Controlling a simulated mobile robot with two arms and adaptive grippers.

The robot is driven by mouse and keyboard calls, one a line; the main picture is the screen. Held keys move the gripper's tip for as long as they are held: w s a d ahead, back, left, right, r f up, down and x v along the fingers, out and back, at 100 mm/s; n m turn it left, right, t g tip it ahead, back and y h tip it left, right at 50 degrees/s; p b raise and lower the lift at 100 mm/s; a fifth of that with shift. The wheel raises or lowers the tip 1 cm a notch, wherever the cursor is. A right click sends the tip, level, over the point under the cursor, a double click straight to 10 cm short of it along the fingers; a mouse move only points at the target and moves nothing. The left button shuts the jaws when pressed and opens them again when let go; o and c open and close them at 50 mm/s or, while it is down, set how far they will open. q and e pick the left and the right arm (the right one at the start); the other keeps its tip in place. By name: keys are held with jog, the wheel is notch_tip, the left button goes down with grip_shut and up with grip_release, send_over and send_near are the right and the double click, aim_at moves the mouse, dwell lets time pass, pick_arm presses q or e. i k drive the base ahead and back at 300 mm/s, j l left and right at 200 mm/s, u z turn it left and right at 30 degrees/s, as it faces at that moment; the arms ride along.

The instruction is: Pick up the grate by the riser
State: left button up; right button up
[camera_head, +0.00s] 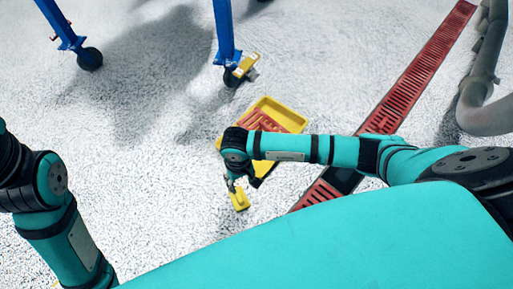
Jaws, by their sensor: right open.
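A red slotted grate (264,122) lies in a yellow tray (291,117) on the floor, partly hidden by my right arm. My right gripper (242,186) points down at the near left side of the tray and is open. A small yellow piece (240,201) is at its fingertips; I cannot tell whether it touches them or whether it is the riser. More red grates (428,61) form a strip in the floor to the right. My left arm is at the left edge, its gripper out of view.
A dark gap (343,180) shows in the floor strip beneath my right arm. Blue legs on casters (226,38) stand at the back, one beside a yellow object (245,65). A thick grey pipe (480,85) is at the right. The speckled floor left of the tray is clear.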

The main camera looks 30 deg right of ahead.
aim_at(265, 126)
jog(key=z, duration=0.95)
